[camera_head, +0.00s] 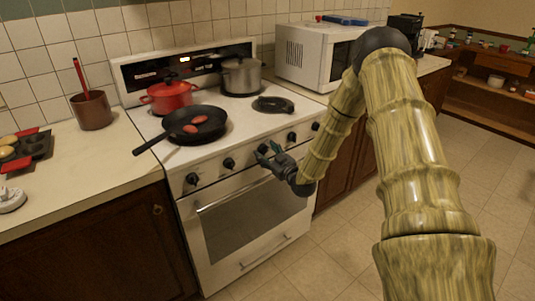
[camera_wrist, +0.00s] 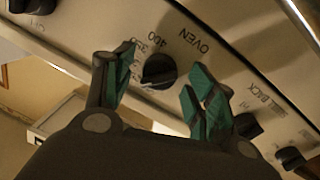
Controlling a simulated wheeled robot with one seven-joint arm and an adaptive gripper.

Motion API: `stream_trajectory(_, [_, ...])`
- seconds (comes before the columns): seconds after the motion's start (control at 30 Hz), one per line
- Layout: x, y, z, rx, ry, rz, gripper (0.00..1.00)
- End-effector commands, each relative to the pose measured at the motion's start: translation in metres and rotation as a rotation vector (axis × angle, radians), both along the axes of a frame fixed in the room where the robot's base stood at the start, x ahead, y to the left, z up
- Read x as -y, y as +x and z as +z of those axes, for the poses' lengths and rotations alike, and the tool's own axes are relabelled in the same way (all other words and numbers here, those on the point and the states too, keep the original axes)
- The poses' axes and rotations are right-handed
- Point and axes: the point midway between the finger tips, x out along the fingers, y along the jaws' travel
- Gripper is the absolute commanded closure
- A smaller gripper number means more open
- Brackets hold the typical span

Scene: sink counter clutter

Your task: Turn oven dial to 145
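The oven dial is a round black knob (camera_wrist: 159,71) on the stove's front panel, with "OVEN" and numbers such as 400 printed around it. In the wrist view it lies between my gripper's two green-padded fingers (camera_wrist: 162,88), with a gap on each side. My gripper is open and its fingertips do not appear to touch the dial. In the head view my gripper (camera_head: 269,155) is close to the front panel of the white stove (camera_head: 240,137), near the middle of the knob row. There the fingers cover the dial or stand close to it. The exact dial setting is not readable.
Other black knobs sit along the panel, such as a left one (camera_head: 229,163) and a right one (camera_head: 292,137). The oven door handle (camera_head: 235,190) runs just below. A black pan (camera_head: 194,124), a red pot (camera_head: 168,96) and a grey pot (camera_head: 242,77) stand on the stovetop.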

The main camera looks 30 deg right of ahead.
Motion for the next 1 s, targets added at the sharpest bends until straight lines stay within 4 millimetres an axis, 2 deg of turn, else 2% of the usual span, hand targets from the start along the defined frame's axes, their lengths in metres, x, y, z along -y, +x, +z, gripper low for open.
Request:
stream_trajectory(0.03, [0.0001,-0.0001,0.0001,0.000,0.000,0.000,0.54])
stream_trajectory(0.2, [0.0002,-0.0002,0.0002,0.000,0.000,0.000,0.85])
stream_trajectory(0.23, [0.0002,-0.0002,0.0002,0.000,0.000,0.000,0.89])
stream_trajectory(0.43, [0.0004,-0.0002,0.0000,-0.002,0.030,-0.001,0.89])
stream_trajectory(0.7, [0.0005,-0.0002,0.0001,-0.013,0.164,-0.002,0.89])
stream_trajectory(1.0, [0.0007,-0.0004,0.0006,-0.014,0.180,-0.001,0.89])
